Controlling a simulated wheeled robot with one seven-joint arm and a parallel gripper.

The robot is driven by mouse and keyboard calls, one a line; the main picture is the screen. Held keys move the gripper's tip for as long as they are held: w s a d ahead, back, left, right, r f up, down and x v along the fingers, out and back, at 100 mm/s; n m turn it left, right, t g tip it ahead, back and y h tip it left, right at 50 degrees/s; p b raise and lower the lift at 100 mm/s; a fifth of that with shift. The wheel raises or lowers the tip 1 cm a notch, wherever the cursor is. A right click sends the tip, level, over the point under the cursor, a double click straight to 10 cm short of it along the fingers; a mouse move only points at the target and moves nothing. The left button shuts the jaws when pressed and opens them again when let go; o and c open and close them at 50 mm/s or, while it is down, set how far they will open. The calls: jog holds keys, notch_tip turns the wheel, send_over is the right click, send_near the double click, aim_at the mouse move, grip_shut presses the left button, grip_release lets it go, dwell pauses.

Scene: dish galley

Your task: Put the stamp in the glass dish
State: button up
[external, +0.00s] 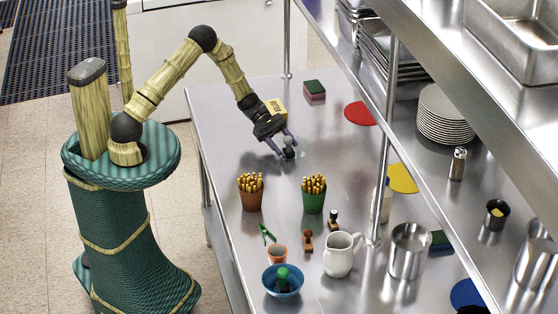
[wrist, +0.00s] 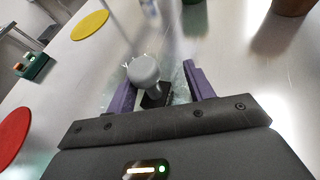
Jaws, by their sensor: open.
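A stamp with a round grey knob (wrist: 143,68) and a dark base stands between my fingers in the wrist view. It also shows as a small grey stamp (external: 289,152) in the external view. The clear glass dish (wrist: 180,88) shows around the stamp's base, and the stamp appears to be inside it. The dish is faint in the external view (external: 303,154). My gripper (external: 286,146) is low over the dish. Its purple fingers (wrist: 158,80) are open on either side of the stamp, with a gap visible. Whether the base lies flat is hard to tell.
A brown pencil cup (external: 250,196) and a green one (external: 313,200) stand nearer the camera. A red disc (external: 360,113) and a shelf post (external: 383,180) are to the right.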

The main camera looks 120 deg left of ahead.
jog(key=shift+r, duration=0.4)
jog(key=b+v, duration=0.1)
jog(key=v, duration=1.1)
jog(key=shift+f, duration=0.15)
jog(key=w+d+m+g+h, duration=0.1)
jog(key=w+d+m+g, duration=0.2)
jog(key=d+m+g, duration=0.5)
jog(key=w+d+m+g+h, duration=0.1)
jog(key=w+d+m, duration=0.2)
jog(key=d, duration=0.9)
jog(key=s+d+r+m+y, duration=0.2)
jog(key=d+m+y, duration=0.1)
jog(key=d+m, duration=0.7)
jog(key=s+d+r+m+g+y, duration=0.1)
jog(key=s+d+r+m+y, duration=0.1)
jog(key=d+m, duration=0.8)
jog(key=shift+s+d+r+y, duration=0.15)
jog(key=shift+s+r+y, duration=0.2)
jog(key=shift+y, duration=0.35)
